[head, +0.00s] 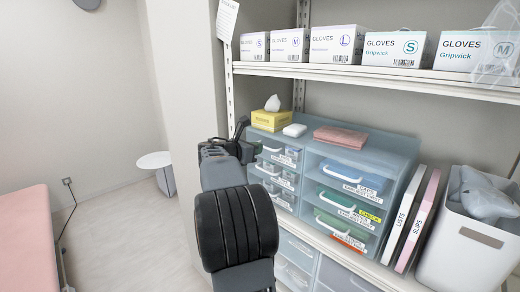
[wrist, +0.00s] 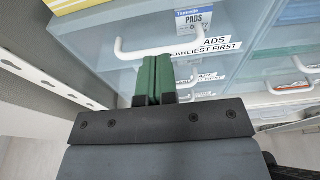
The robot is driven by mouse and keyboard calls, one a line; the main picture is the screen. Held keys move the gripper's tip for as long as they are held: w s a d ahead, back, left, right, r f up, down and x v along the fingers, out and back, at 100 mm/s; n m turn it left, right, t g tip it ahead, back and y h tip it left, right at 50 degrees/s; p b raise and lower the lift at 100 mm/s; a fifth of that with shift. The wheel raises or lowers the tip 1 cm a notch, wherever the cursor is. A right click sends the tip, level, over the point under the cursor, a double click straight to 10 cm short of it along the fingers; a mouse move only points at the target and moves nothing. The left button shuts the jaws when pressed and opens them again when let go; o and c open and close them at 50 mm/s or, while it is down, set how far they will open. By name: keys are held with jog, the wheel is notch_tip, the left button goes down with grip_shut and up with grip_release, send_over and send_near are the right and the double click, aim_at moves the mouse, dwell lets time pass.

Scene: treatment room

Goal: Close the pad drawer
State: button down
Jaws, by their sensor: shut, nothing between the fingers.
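The pad drawer (wrist: 100,60) is a pale blue see-through drawer with a white bar handle (wrist: 185,51) and a label reading "PADS" and "EARLIEST FIRST" in the wrist view. A box marked "PADS" (wrist: 195,15) shows behind its front. My gripper (wrist: 154,62) is shut and empty, its green fingertips at the drawer front by the handle. I cannot tell whether they touch. In the head view my gripper (head: 242,127) is at the upper left of the drawer unit (head: 390,152) and partly hides the left column. How far the drawer stands out is unclear.
A yellow tissue box (head: 270,121), a white item (head: 294,130) and a pink folded item (head: 340,137) lie on the unit. Other drawers sit below and to the right. Binders (head: 416,220) and a grey bin (head: 465,240) stand at right. Glove boxes (head: 395,48) line the shelf above.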

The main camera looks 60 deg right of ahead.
jog(key=b+v, duration=0.2)
jog(key=v, duration=1)
jog(key=shift+w, duration=0.2)
jog(key=shift+a, duration=0.1)
jog(key=s+a+f+m+t+y, duration=0.1)
jog(key=a+f+m+y, duration=0.35)
jog(key=f, duration=0.35)
jog(key=a+f+m+t+y, duration=0.2)
jog(key=a+f+m+y, duration=0.1)
jog(key=a+f+m, duration=0.3)
jog(key=s+a+f+m+t+y, duration=0.1)
jog(key=s+a+f+m+y, duration=0.1)
jog(key=a, duration=0.5)
jog(key=s+a+f+m+t+y, duration=0.1)
jog(key=s+a+f+y, duration=0.1)
jog(key=a, duration=0.5)
jog(key=s+a+f+m+t+y, duration=0.1)
jog(key=s+a+f+m+y, duration=0.1)
jog(key=s+a+y, duration=0.2)
jog(key=s+a, duration=0.1)
jog(key=a, duration=0.2)
jog(key=shift+a+f+m+t, duration=0.3)
jog(key=shift+m+t, duration=0.05)
jog(key=shift+t, duration=0.05)
